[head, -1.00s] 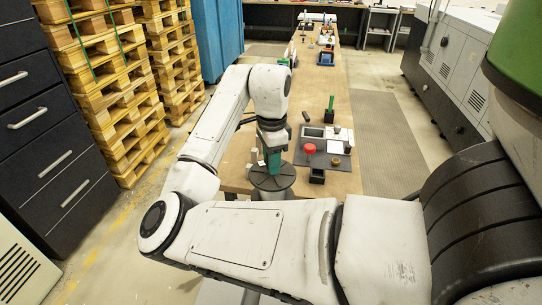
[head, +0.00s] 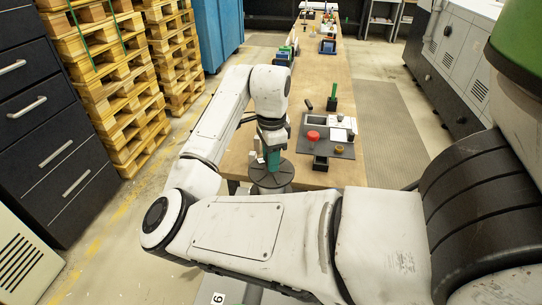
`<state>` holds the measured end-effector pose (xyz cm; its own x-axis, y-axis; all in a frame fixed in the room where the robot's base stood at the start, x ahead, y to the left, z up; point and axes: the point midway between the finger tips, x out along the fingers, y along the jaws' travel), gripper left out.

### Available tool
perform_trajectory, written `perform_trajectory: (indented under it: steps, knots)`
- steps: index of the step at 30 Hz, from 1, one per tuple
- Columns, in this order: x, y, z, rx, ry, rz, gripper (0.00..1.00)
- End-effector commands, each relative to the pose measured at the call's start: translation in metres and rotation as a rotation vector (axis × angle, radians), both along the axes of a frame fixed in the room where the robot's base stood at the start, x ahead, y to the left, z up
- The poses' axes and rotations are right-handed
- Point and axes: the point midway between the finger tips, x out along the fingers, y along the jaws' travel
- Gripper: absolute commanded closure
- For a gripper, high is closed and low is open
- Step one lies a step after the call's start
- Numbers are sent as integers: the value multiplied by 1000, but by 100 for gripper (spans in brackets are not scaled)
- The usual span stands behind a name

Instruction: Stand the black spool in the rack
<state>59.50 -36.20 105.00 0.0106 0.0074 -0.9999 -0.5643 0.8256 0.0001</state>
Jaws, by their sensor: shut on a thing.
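My gripper (head: 272,158) points down at the near end of the long wooden table (head: 240,160). It is seen from behind and is small in the picture. A teal-green piece shows at its lower end; I cannot tell if it is part of the gripper or something held. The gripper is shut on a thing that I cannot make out. I cannot pick out the black spool for certain, and no rack is clearly recognisable. A grey round disc (head: 284,182) shows just below the gripper, with small pale pieces beside the teal one.
Right of the gripper lies a dark mat (head: 346,153) with a red round piece (head: 313,135) and a small brownish one (head: 339,149). A small black box (head: 320,163) stands near it. Behind are a green upright piece (head: 333,90) in a black block and more table clutter. Pallets (head: 120,110) stand left.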

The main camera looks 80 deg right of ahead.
Motion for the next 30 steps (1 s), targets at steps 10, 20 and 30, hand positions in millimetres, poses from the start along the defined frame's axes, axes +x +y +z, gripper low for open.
perform_trajectory:
  steps: [10,20,30]
  knots:
    - [0,0,-24,-2,1,0,100]
    - [0,0,-48,-3,1,1,100]
    - [0,0,-57,-3,1,0,100]
